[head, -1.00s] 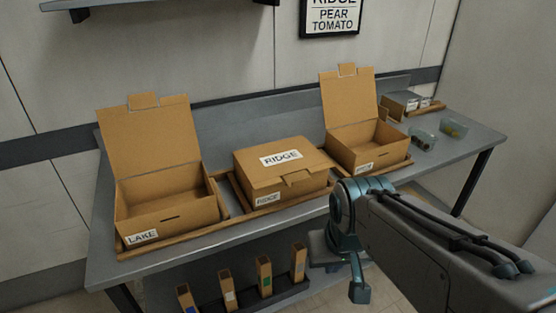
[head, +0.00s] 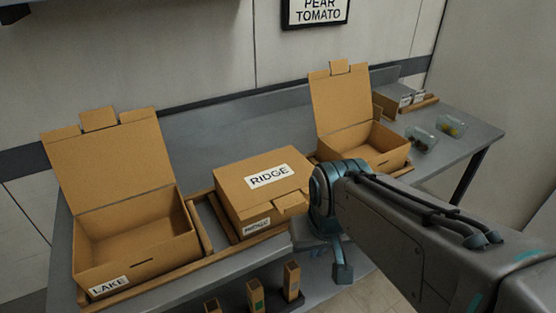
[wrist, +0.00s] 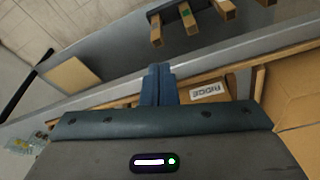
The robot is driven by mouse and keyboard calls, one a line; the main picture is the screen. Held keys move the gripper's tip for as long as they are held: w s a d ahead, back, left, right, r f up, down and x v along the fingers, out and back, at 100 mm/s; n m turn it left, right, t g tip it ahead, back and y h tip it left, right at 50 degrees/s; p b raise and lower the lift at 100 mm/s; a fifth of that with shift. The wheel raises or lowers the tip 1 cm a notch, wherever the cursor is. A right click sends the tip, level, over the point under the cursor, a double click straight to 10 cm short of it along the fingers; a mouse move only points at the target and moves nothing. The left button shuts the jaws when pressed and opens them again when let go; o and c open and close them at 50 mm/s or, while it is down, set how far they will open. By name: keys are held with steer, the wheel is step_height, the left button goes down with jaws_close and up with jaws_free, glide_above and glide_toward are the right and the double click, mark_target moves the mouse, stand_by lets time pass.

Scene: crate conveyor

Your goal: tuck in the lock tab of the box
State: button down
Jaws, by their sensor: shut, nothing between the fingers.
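The RIDGE box (head: 242,187) stands in the middle of the bench with its lid down. Its lock tab (head: 292,202) sticks out over the front wall, outside the box. My gripper (wrist: 158,72) is shut and empty in the wrist view, its blue fingers in front of the RIDGE box's front wall (wrist: 186,91). In the head view my wrist is just right of the box's front corner, and the fingertips are hard to make out there. I cannot tell whether the fingers touch the box.
The open LAKE box (head: 135,246) stands at left and another open box (head: 385,155) at right, lids raised. Wooden rails (head: 202,228) separate the boxes on the grey bench (head: 440,165). Clear punnets (head: 450,126) lie at the right end. Upright cartons (head: 291,281) stand below the front edge.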

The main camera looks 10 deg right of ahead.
step_height(320, 180, up, 14)
steer(key=f+n+g+p, duration=0.1)
steer(key=n+p, duration=0.6)
steer(key=n, duration=1.5)
glide_above(296, 204)
steer(key=s, duration=0.2)
steer(key=shift+s+d+r, duration=0.15)
steer(key=shift+d+r, duration=0.05)
steer(key=shift+r, duration=0.05)
steer(key=f, duration=0.4)
steer(key=w+f+p, duration=0.1)
steer(key=f, duration=0.9)
steer(key=shift+w+a, duration=0.3)
steer(key=shift+w, duration=0.1)
steer(key=shift+d+f+y+b, duration=0.1)
steer(key=shift+f+y+b, duration=0.15)
steer(key=shift+b, duration=0.2)
